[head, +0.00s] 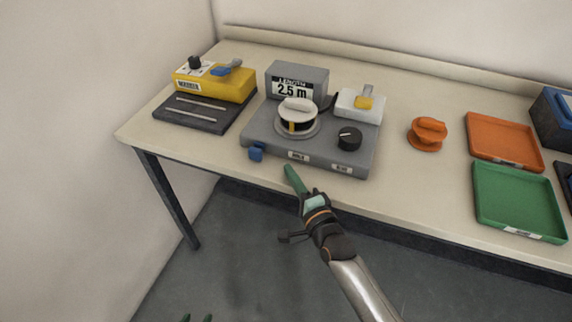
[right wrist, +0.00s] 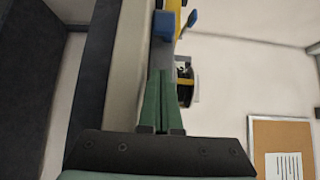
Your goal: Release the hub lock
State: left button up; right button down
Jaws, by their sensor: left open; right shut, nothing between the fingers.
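A grey machine (head: 262,130) stands on the table with a white-topped hub (head: 298,108) on it. A blue tab (head: 256,153) sticks out at its front left corner; it also shows in the right wrist view (right wrist: 163,26). I cannot tell for sure which part is the hub lock. A black knob (head: 349,138) sits at the machine's front right. My right gripper (head: 289,169) is shut and empty, just in front of the machine, right of the blue tab and apart from it. My left gripper (head: 197,318) is open at the bottom edge, mostly out of view.
A display reading 2.5 m (head: 292,88) stands behind the hub. A yellow device (head: 230,88) is at the left, with a dark plate (head: 190,118) before it. An orange handled piece (head: 428,132), an orange tray (head: 503,128) and a green tray (head: 515,192) lie to the right.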

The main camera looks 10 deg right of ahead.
pick_arm(q)
jog(key=shift+w+a+r, duration=0.15)
jog(key=shift+a, duration=0.3)
pick_arm(e)
jog(key=s+d, duration=0.1)
jog(key=s, duration=0.5)
jog(key=shift+s, duration=0.4)
jog(key=shift+d, duration=0.1)
